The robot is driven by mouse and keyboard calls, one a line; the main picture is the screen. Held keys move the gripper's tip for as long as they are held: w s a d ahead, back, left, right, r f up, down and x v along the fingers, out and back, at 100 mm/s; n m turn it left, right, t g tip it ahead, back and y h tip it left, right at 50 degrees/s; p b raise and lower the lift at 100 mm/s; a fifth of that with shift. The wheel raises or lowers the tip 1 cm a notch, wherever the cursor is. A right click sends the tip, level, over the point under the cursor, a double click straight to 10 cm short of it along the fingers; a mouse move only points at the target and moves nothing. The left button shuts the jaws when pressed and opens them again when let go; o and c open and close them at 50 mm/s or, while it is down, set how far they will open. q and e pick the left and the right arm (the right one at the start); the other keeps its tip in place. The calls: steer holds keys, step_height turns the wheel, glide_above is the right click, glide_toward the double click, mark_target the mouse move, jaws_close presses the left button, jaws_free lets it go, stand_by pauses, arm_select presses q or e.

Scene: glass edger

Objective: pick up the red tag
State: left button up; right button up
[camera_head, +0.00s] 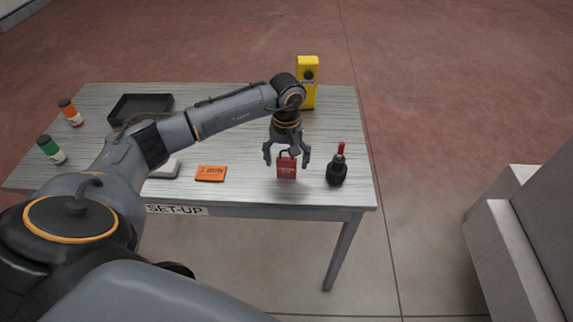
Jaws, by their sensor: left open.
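The red tag (286,170), with a dark loop at its top, is on the right part of the grey table (240,192), near the front edge. My left gripper (287,160) points down over it. Its fingers are open, one on each side of the tag's upper part. I cannot tell whether they touch it. The palm hides what lies behind the tag's top. My right gripper is not in view.
A dark bottle-shaped object with a red top (337,168) stands close to the tag's right. An orange packet (211,173) lies to its left. A yellow device (308,78) stands behind. A black tray (140,104) and two small bottles are at the left.

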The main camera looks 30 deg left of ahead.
arm_select(q)
steer(key=c, duration=1.2)
steer(key=shift+c, duration=0.2)
steer(key=shift+r, duration=0.2)
